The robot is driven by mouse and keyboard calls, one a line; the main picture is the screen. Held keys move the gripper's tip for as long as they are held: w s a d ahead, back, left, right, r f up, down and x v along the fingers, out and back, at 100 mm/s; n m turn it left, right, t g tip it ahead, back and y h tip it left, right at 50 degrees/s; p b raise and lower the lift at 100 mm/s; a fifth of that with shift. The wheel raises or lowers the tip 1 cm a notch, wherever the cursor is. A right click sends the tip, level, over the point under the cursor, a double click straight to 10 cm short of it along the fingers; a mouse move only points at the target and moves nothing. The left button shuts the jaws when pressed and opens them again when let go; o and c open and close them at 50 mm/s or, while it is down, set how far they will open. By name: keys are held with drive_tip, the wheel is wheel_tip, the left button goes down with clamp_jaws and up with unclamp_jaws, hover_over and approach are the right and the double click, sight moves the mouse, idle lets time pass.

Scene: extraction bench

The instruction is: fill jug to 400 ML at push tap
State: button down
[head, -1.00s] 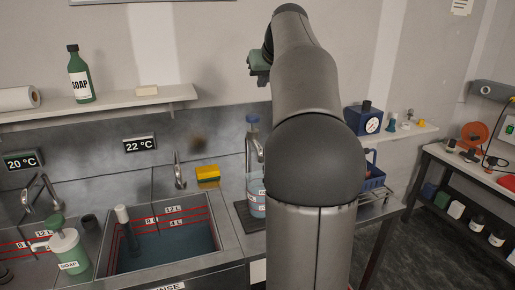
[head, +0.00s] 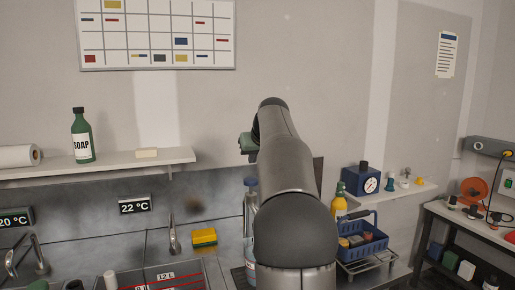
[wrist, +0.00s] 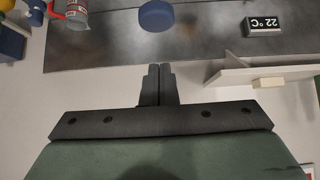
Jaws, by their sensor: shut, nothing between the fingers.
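My gripper (wrist: 159,85) is shut and empty, with its dark fingers together in the wrist view. In the head view only its green body (head: 248,143) shows, high in front of the wall, left of my arm. Below it a blue-capped upright fitting (head: 251,184), seemingly the push tap, stands partly behind my arm. Its round blue top (wrist: 157,15) shows beyond my fingertips in the wrist view, apart from them. A greyish container with red marks, seemingly the jug (wrist: 77,12), is cut off at the wrist view's top left. Its fill level cannot be read.
A shelf (head: 100,170) holds a green soap bottle (head: 82,136) and a soap bar. A yellow sponge (head: 203,237) lies by the sink, below the 22 °C display (head: 135,205). A blue basket (head: 362,243) and yellow bottle (head: 340,202) stand right of my arm.

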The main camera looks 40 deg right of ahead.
sight(252, 180)
drive_tip(key=f, duration=0.1)
drive_tip(key=w+f, duration=0.1)
drive_tip(key=f, duration=0.2)
drive_tip(key=shift+w+d, duration=0.2)
drive_tip(key=shift+d, duration=0.05)
drive_tip(key=shift+f, duration=0.7)
drive_tip(key=shift+f+b, duration=0.85)
drive_tip(key=shift+f, duration=0.5)
drive_tip(key=r+p, duration=0.4)
drive_tip(key=r, duration=0.1)
drive_tip(key=shift+s+r, duration=0.2)
drive_tip(key=shift+r, duration=0.15)
drive_tip(key=b+v, duration=0.2)
drive_tip(key=v, duration=0.7)
drive_tip(key=shift+s, duration=0.15)
drive_tip(key=shift+a, duration=0.15)
